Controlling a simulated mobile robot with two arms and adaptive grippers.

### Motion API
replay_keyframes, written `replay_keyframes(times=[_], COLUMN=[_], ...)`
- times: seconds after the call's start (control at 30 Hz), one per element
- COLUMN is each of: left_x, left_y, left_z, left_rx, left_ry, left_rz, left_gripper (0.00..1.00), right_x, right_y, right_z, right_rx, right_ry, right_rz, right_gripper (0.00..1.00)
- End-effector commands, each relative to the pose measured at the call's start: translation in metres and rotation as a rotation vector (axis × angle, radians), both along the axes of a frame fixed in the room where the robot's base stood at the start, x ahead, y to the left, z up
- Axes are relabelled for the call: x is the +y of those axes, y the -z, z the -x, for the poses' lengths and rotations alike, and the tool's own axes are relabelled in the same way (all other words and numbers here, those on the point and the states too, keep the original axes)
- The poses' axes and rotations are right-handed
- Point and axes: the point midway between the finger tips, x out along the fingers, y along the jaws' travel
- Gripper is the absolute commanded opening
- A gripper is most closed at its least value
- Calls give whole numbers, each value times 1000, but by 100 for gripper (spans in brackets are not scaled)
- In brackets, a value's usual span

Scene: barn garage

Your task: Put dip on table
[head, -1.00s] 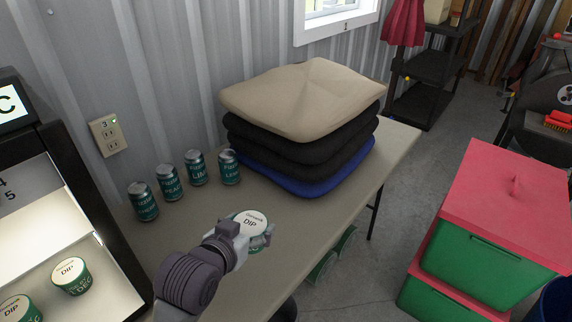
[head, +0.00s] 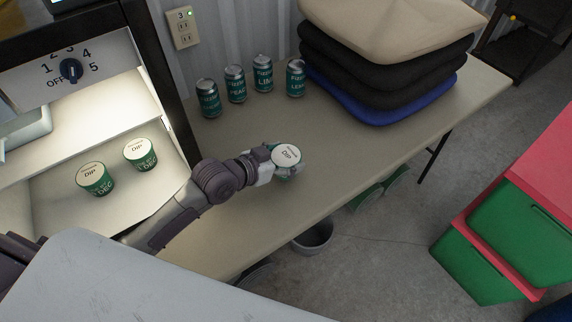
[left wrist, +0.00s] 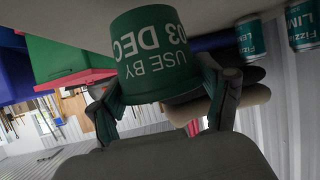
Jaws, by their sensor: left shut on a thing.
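My left gripper (head: 274,163) is shut on a dip tub (head: 287,157) with a white lid and green side. In the head view it holds the tub over the tan table (head: 370,165), at or close to its top; I cannot tell if they touch. In the left wrist view the tub (left wrist: 155,55) shows upside down between the two fingers, with "USE BY 03 DEC" on its side. Two more dip tubs, a left one (head: 95,179) and a right one (head: 140,154), stand on a shelf in the lit fridge at the left. My right gripper is not in view.
Several green cans (head: 237,84) stand in a row by the wall. A stack of cushions (head: 385,60) lies at the table's back right. The table's middle is clear. A grey bucket (head: 314,236) and red-lidded green crates (head: 490,250) are on the floor.

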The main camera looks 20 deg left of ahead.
Motion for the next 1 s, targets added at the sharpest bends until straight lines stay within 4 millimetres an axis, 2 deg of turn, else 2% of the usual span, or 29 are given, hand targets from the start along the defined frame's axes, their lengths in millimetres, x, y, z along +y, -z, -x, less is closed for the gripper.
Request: replay_keyframes(times=[0.1, 0.2, 0.63, 0.67, 0.7, 0.77, 0.8, 1.0], left_x=[0, 0, -1, 0, -1, 0, 0, -1], left_y=[21, 32, 39, 40, 39, 39, 39, 39], left_z=[1, 0, 0, 1, 1, 1, 1, 1], left_rx=[4, 3, 1, 3, 3, 3, 3, 3], left_ry=[-1, 0, 0, 0, 0, 0, 0, 0], left_rz=[0, -1, 0, -1, -1, -1, -1, -1], left_gripper=[36, 36, 36, 82, 88, 98, 100, 100], right_x=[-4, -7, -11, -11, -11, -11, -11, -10], right_y=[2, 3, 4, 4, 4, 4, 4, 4], right_z=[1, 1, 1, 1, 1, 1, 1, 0], right_rx=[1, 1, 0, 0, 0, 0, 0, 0], right_ry=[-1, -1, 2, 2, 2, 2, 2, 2], right_rz=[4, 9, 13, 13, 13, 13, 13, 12], right_gripper=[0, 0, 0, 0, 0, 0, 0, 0])
